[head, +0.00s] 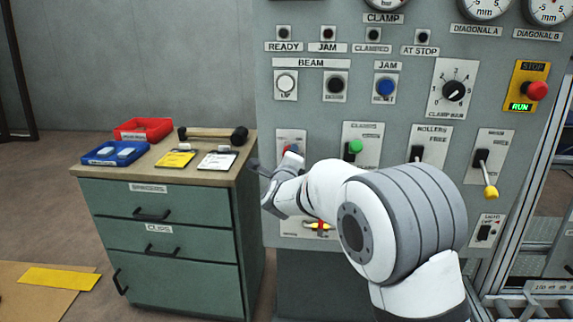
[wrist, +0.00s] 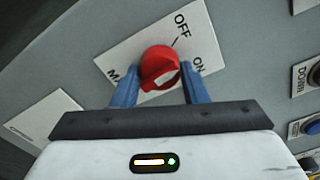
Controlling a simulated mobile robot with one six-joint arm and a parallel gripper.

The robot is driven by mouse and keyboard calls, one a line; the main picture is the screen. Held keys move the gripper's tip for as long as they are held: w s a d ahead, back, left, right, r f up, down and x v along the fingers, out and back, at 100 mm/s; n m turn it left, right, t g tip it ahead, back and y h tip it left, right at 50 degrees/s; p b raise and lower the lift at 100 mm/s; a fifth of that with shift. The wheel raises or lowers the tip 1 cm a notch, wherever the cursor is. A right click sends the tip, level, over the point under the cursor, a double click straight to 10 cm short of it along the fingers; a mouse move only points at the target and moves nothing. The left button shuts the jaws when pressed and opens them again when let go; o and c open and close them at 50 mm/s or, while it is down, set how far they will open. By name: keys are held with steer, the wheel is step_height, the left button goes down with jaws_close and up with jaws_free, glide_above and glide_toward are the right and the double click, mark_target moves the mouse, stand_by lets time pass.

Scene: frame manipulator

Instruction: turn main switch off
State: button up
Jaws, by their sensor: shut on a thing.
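The main switch is a red rotary knob (wrist: 160,68) on a white plate (wrist: 118,52) marked OFF, ON and a partly hidden word starting "MA". My gripper (wrist: 155,90) has one blue finger on each side of the knob and is shut on it. A pale band shows on the knob's near face; I cannot tell for sure which mark the knob points at. In the head view the switch plate (head: 291,135) is at the panel's lower left, with my gripper (head: 288,157) in front, hiding most of the knob.
The grey panel (head: 310,120) carries a green-knobbed lever (head: 355,147), a yellow-tipped lever (head: 490,191), a blue button (head: 386,86) and a red stop button (head: 537,90). A drawer cabinet (head: 160,240) with trays and a mallet (head: 215,134) stands close left of my gripper.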

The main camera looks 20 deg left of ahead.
steer(key=shift+d+f+n, duration=0.1)
steer(key=shift+f+n, duration=0.05)
steer(key=shift+n, duration=1)
steer(key=shift+f+n, duration=0.15)
steer(key=shift+n, duration=1)
steer(key=o, duration=0.9)
steer(key=shift+r, duration=0.1)
steer(key=shift+c, duration=0.2)
steer(key=shift+o, duration=0.6)
steer(key=shift+r, duration=0.15)
steer(key=shift+s, duration=0.1)
steer(key=v, duration=0.7)
steer(key=shift+s, duration=0.3)
steer(key=shift+d, duration=0.1)
